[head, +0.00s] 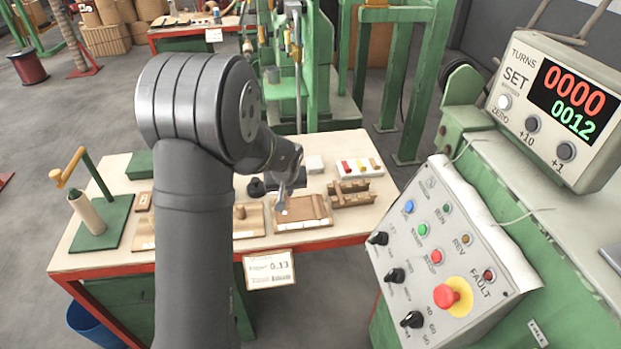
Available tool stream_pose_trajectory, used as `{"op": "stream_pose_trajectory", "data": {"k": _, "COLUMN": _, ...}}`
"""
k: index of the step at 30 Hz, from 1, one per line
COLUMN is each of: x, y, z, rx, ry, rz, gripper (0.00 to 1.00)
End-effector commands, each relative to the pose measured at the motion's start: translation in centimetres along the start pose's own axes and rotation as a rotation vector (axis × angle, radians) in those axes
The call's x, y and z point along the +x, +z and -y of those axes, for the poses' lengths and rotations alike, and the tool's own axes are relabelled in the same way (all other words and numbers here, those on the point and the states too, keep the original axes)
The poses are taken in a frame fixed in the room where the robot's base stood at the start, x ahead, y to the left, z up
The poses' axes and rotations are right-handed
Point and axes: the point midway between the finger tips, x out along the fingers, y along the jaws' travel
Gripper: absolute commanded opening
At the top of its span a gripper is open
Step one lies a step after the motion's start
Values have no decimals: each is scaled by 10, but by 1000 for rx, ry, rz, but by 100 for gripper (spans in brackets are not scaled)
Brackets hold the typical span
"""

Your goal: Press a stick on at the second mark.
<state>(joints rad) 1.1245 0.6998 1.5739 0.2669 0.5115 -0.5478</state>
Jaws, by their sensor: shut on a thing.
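My gripper (284,198) points down over the brown sheet (305,209) on its pale wooden board, near the sheet's left side. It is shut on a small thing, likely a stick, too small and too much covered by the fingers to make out. I cannot tell whether it touches the sheet. Marks on the sheet are too fine to tell apart. A notched wooden rack (350,194) stands just right of the board. A white tray (341,162) with several red, yellow and tan pieces lies behind the rack.
My arm hides the table's middle left. A green stand (107,222) with a pale roll is at the left end. A black round part (256,188) sits left of the gripper. A control panel (447,262) and a turns counter (560,105) reading 0000 and 0012 stand at right.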

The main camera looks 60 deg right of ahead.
Motion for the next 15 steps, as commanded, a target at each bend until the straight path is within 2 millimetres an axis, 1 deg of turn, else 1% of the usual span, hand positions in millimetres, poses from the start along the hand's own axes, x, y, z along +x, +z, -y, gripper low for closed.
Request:
{"op": "stream_pose_trajectory", "data": {"k": 1, "x": 0, "y": 2, "z": 5, "rx": -2, "ry": 0, "rz": 0, "gripper": 0}}
{"op": "stream_pose_trajectory", "data": {"k": 3, "x": 2, "y": 5, "z": 8, "rx": -1, "ry": 0, "rz": 0, "gripper": 0}}
{"op": "stream_pose_trajectory", "data": {"k": 8, "x": 9, "y": 8, "z": 8, "rx": 0, "ry": 0, "rz": 0, "gripper": 0}}
{"op": "stream_pose_trajectory", "data": {"k": 15, "x": 26, "y": 15, "z": 8, "rx": 0, "ry": 0, "rz": 1, "gripper": 0}}
